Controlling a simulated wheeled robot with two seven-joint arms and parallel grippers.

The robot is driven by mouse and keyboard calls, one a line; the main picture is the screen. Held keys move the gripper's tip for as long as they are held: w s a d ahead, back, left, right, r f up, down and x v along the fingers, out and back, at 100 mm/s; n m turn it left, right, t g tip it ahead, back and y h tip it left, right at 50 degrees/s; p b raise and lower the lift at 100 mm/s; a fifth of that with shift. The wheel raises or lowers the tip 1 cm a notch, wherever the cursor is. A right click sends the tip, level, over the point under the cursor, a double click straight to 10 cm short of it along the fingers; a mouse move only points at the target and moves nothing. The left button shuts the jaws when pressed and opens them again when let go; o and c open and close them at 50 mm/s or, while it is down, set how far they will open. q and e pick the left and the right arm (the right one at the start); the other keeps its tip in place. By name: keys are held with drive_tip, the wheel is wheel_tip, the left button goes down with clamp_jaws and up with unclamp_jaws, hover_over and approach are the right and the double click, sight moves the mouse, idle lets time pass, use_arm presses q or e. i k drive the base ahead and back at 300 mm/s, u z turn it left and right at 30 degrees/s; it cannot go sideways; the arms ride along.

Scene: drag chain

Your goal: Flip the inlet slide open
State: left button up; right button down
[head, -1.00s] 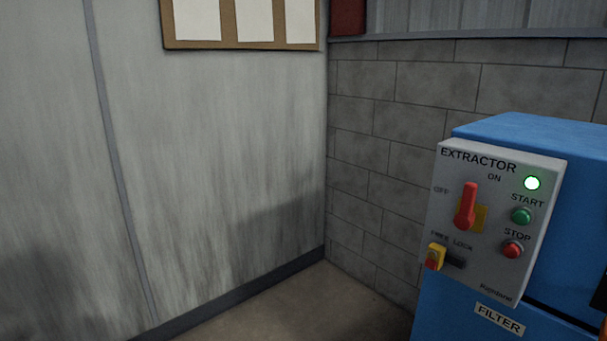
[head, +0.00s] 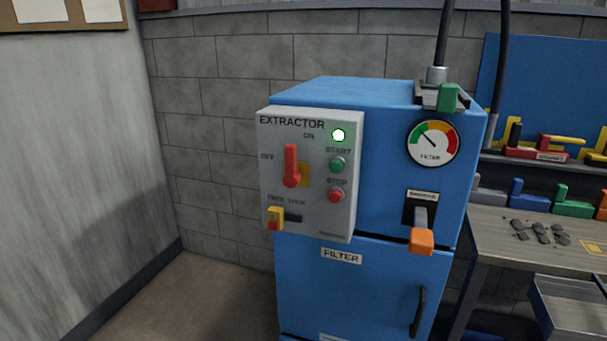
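A blue extractor cabinet (head: 330,92) stands in the middle of the head view. On its top right, a dark pipe (head: 442,45) comes down into a grey collar. At the collar's foot is a flat grey metal piece with an upright green handle (head: 447,97), which looks like the inlet slide. I cannot tell from here whether the slide is open or shut. Neither of my grippers is in view.
An orange-handled lever (head: 421,241) juts from the cabinet front below a gauge (head: 432,142). A workbench (head: 500,222) with dark pieces stands right. Floor at left is clear.

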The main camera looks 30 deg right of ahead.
sight(445, 100)
drive_tip(key=z, duration=1.65)
